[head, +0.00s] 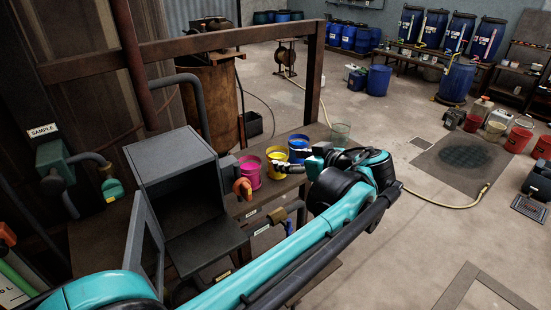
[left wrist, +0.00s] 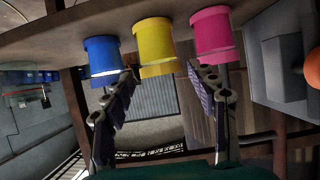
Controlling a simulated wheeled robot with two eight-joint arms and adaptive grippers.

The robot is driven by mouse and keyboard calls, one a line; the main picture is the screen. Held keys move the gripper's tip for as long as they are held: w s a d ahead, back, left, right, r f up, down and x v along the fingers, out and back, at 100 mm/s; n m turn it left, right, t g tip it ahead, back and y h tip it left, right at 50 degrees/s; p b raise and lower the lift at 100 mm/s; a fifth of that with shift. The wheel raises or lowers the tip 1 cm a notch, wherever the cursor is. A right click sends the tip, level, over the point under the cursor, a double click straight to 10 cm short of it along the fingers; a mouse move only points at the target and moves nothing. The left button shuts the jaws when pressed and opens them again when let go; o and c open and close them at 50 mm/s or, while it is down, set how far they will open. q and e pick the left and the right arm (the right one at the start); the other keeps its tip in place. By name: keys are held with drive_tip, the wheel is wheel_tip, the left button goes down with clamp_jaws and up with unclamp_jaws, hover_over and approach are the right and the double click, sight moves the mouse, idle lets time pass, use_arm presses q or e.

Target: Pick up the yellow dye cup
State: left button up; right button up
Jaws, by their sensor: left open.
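The yellow dye cup (head: 271,172) stands on a brown wooden bench between a pink cup (head: 250,172) and a blue cup (head: 298,148). My left gripper (head: 281,161) reaches in from the right side of the cup and partly covers it. In the left wrist view, which looks upside down, the yellow cup (left wrist: 155,42) lies beyond and between the two spread fingers of my open left gripper (left wrist: 160,72). The blue cup (left wrist: 101,57) is near the left finger and the pink cup (left wrist: 213,35) near the right finger. Nothing is held. My right gripper is not in view.
A grey open-fronted box (head: 178,170) with a swung-out door stands left of the cups. An orange handle (head: 242,188) is close by the pink cup. A clear greenish cup (head: 340,131) stands behind my arm.

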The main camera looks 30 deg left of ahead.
sight(281, 155)
use_arm(q)
drive_tip(key=shift+w+a, duration=0.2)
drive_tip(key=shift+a, duration=0.2)
drive_tip(key=x, duration=0.1)
drive_tip(key=p+x, duration=0.1)
drive_tip(key=x, duration=0.3)
drive_tip(key=shift+w+a+r, duration=0.15)
drive_tip(key=shift+a+r, duration=0.1)
drive_tip(key=shift+r, duration=0.05)
drive_tip(key=shift+w+a+f+p, duration=0.1)
drive_tip(key=shift+a+f+p, duration=0.1)
drive_tip(key=shift+p, duration=0.1)
drive_tip(key=shift+d, duration=0.35)
drive_tip(key=shift+a, duration=0.2)
drive_tip(key=c, duration=0.9)
drive_tip(key=shift+c, duration=0.2)
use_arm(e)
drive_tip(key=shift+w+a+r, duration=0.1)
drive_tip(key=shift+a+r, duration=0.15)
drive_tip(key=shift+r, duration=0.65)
use_arm(q)
drive_tip(key=shift+r, duration=0.1)
